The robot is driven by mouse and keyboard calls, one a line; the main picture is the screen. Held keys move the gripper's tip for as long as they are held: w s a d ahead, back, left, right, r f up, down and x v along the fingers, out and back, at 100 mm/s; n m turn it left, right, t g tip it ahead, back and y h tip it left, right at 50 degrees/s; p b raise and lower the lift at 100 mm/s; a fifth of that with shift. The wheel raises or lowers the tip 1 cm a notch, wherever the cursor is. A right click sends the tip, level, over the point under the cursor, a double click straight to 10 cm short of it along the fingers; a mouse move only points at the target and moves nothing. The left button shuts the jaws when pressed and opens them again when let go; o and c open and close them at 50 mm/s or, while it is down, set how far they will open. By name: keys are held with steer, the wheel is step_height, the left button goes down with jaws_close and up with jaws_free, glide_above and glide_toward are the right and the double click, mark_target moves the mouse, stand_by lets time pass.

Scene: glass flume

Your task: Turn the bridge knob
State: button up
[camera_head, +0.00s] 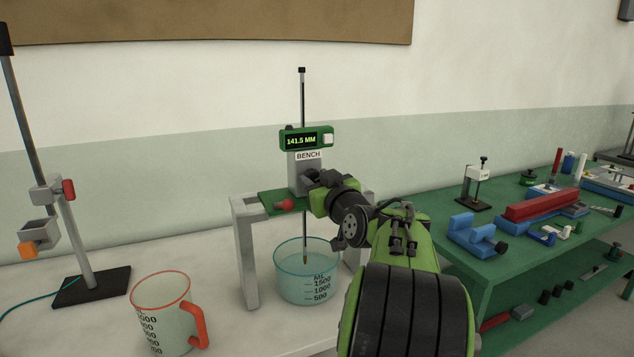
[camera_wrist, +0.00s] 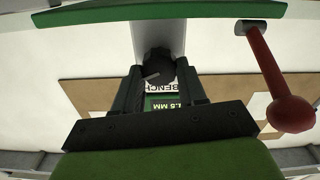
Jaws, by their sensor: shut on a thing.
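The gauge (camera_head: 306,139) stands on a small bridge (camera_head: 246,250). Its green display reads 141.5 MM above a grey block (camera_head: 309,156) labelled BENCH. A thin rod hangs from it into a glass beaker (camera_head: 307,280) of pale liquid. My gripper (camera_head: 312,181) reaches in from the right at the block's front. In the wrist view, the dark round bridge knob (camera_wrist: 155,68), with a pale mark, sits between the two fingers of my gripper (camera_wrist: 158,80), which are shut on it. In the head view the gripper mostly hides the knob.
A red-tipped lever (camera_head: 285,205) sticks out of the bridge's green top, close to my gripper; it also shows in the wrist view (camera_wrist: 290,112). A red-handled jug (camera_head: 165,312) and a clamp stand (camera_head: 92,285) are at left. A green bench (camera_head: 520,235) with tools is at right.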

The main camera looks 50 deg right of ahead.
steer(key=m, duration=0.4)
steer(key=o, duration=1.1)
steer(key=shift+c, duration=0.2)
steer(key=shift+s, duration=0.1)
steer(key=v, duration=1.5)
steer(key=shift+s+a+b, duration=0.15)
steer(key=shift+s+b, duration=0.15)
steer(key=shift+b, duration=0.05)
